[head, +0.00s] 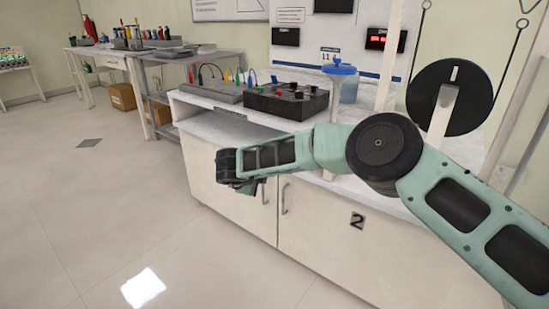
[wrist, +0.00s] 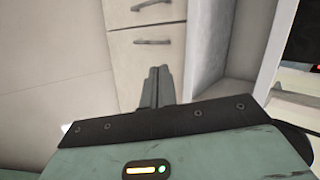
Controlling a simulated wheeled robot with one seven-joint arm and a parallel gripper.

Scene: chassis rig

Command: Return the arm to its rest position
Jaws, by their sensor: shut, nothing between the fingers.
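My arm, pale green with black joints, reaches in from the right in the head view and extends leftward in front of the white bench. My gripper (head: 252,190) is at its far left end, just in front of the cabinet doors and below the worktop's front edge. In the wrist view my gripper (wrist: 157,70) shows as two grey fingers pressed together, shut and empty. Its fingertips point toward a pale cabinet front with handles (wrist: 152,42). I cannot tell the exact gap between fingers and cabinet.
The white bench (head: 330,245) bears a black control box (head: 287,101) and a blue-lidded container (head: 341,80). A black wheel (head: 449,97) stands at the right. A grey side table (head: 190,57) and several bottles are farther back. The floor (head: 100,200) at the left is clear.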

